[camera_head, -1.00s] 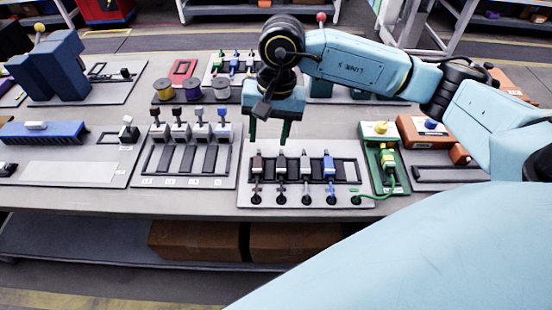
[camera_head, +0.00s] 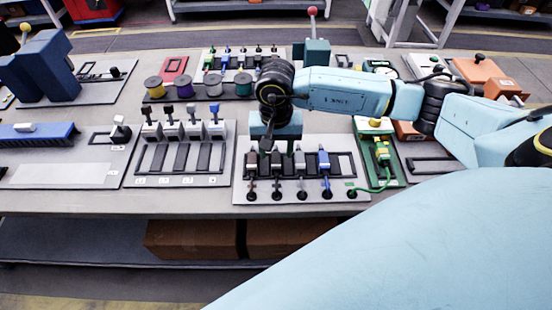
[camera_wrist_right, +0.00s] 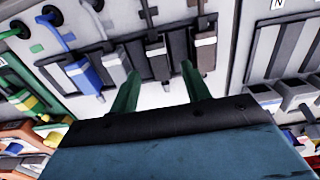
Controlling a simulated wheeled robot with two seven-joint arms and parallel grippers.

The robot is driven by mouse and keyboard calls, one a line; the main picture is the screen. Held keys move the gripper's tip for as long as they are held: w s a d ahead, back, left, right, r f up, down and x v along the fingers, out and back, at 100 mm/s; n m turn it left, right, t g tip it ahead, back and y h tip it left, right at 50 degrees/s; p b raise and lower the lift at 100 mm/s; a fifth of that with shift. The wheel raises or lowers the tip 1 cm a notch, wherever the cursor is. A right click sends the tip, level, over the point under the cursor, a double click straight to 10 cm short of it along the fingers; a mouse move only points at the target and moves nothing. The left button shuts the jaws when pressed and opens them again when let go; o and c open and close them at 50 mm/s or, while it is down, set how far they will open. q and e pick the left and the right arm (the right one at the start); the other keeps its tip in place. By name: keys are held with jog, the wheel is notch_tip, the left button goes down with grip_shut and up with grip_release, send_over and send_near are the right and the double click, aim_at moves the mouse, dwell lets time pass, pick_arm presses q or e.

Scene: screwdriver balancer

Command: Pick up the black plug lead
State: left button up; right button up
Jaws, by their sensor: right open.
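The black plug lead (camera_head: 276,170) stands in the lead board (camera_head: 345,196), second from the left, between a brown plug lead (camera_head: 251,166) and a grey one (camera_head: 300,164). My right gripper (camera_head: 277,150) is just above and behind it, open and empty. In the right wrist view, the black plug (camera_wrist_right: 157,62) lies between the two green fingertips of my right gripper (camera_wrist_right: 162,68), with space on both sides. I cannot tell how far it is in depth. My left gripper is out of view.
A blue plug lead (camera_head: 323,162) is on the right of the same board. A green box (camera_head: 381,160) with a green cable is to its right. A board with several levers (camera_head: 180,150) is to its left. Spools (camera_head: 213,84) stand behind.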

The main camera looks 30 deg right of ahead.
aim_at(276, 162)
notch_tip(276, 162, down, 3)
jog(key=shift+r, duration=0.15)
jog(key=shift+c, duration=0.5)
jog(key=c, duration=0.9)
